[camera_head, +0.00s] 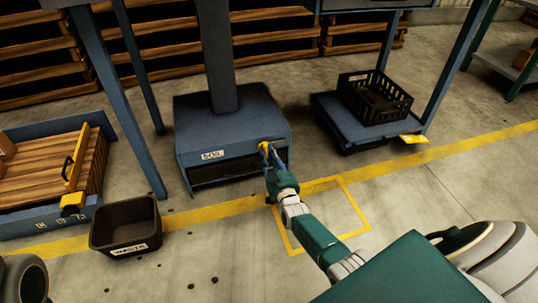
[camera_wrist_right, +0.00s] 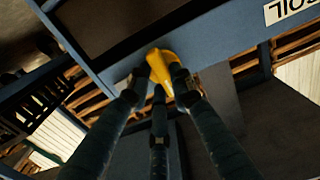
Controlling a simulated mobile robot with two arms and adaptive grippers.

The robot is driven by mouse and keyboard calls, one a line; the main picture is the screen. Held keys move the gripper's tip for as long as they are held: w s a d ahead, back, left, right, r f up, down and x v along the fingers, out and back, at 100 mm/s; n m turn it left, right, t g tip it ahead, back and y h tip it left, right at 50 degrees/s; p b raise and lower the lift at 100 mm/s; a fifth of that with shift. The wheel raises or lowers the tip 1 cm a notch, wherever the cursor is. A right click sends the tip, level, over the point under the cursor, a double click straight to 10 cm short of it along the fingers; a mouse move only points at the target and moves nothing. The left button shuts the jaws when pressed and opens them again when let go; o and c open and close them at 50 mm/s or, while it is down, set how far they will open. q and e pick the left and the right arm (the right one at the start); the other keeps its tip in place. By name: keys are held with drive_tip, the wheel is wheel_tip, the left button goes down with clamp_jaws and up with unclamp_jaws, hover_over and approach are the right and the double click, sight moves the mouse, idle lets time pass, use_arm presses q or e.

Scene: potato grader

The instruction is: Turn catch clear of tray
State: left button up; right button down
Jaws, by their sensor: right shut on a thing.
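The yellow catch (camera_head: 263,146) sits on the front of the blue soil box, near the right end of its upper edge. In the right wrist view the catch (camera_wrist_right: 162,66) stands between my dark fingertips. My right gripper (camera_head: 269,152) is shut on the catch; in the wrist view its fingers (camera_wrist_right: 160,84) close around it. The dark tray (camera_head: 224,171) lies in the opening in the box's front, below the catch. The tray's right end is partly hidden by my gripper. My left gripper is not in view.
The blue box (camera_head: 190,135) carries a white label (camera_head: 212,155), reading SOIL in the wrist view. A black waste bin (camera_head: 125,226) stands at the front left. A blue platform (camera_head: 338,122) with a black crate (camera_head: 400,112) stands to the right.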

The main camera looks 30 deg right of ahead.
drive_tip(key=shift+f, duration=0.1)
idle(0.3)
drive_tip(key=c, duration=1.5)
unclamp_jaws()
drive_tip(key=v, duration=1.2)
